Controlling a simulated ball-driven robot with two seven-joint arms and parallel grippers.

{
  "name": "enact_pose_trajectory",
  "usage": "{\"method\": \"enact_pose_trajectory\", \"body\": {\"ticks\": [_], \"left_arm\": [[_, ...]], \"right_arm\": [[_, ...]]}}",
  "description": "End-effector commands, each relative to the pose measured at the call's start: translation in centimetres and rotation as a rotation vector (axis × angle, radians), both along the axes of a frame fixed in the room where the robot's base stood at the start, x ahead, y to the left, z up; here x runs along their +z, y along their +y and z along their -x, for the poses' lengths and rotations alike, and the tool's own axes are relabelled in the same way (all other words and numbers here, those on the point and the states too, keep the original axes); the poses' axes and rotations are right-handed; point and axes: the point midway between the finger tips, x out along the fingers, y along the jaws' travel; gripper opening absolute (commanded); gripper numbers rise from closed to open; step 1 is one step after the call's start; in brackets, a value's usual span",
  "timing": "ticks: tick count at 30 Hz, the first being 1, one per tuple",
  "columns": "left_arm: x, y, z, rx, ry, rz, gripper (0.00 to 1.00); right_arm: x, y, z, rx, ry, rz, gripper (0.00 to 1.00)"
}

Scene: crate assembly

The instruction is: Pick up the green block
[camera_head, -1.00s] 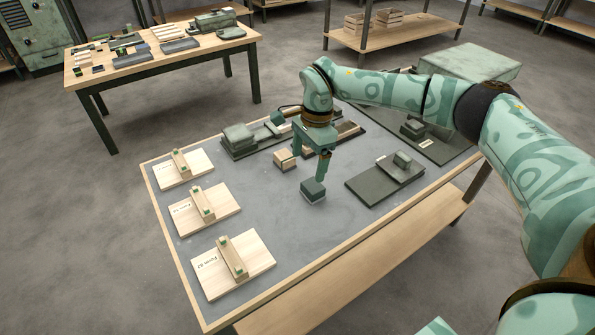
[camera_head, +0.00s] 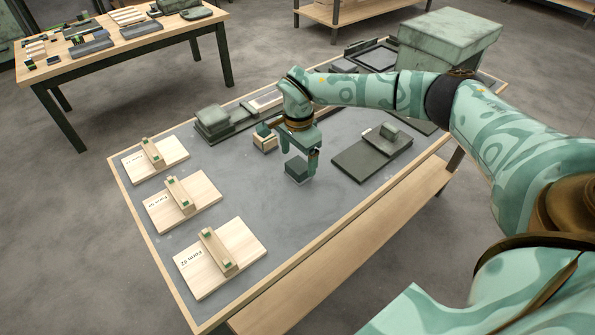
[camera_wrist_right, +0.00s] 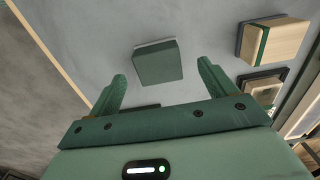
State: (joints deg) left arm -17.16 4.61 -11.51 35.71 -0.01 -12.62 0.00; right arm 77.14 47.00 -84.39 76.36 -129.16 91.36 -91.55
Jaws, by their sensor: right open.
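The dark green block (camera_head: 296,170) rests on the grey mat of the near table, left of a dark green board. My right gripper (camera_head: 299,161) is just above and around it in the head view, with its fingers pointing down. The gripper is open and empty. In the right wrist view the block (camera_wrist_right: 158,64) lies just beyond the tips of the two green fingers (camera_wrist_right: 161,72), roughly centred between them. Its pale lower edge faces away from the gripper. My left gripper is not in view.
A small wooden block (camera_head: 264,143) stands behind the gripper. The dark board (camera_head: 352,164) with stacked pieces is to the right. Several wooden form boards (camera_head: 198,272) line the left side. A large green box (camera_head: 450,45) stands at the back right. The front mat is clear.

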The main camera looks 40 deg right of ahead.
Motion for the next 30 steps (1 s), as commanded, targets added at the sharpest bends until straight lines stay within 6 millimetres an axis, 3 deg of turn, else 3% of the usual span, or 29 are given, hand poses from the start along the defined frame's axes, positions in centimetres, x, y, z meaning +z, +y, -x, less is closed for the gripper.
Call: {"method": "enact_pose_trajectory", "body": {"ticks": [1,5,12,13,18,30], "left_arm": [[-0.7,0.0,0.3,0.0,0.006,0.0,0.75],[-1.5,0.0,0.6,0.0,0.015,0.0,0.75],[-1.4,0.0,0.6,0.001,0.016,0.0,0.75],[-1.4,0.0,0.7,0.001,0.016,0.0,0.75],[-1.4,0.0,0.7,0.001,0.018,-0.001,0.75],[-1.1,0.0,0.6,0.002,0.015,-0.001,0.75]], "right_arm": [[-1.6,0.0,0.2,0.0,0.008,0.001,0.84],[-3.6,0.0,0.2,-0.001,0.007,0.0,0.84],[-3.8,0.0,0.2,-0.001,0.002,-0.001,0.84],[-3.8,0.0,0.2,-0.001,0.002,0.0,0.81],[-3.8,0.0,0.2,-0.001,0.002,0.0,0.34],[-3.1,0.0,0.2,-0.001,0.001,0.0,0.34]]}}
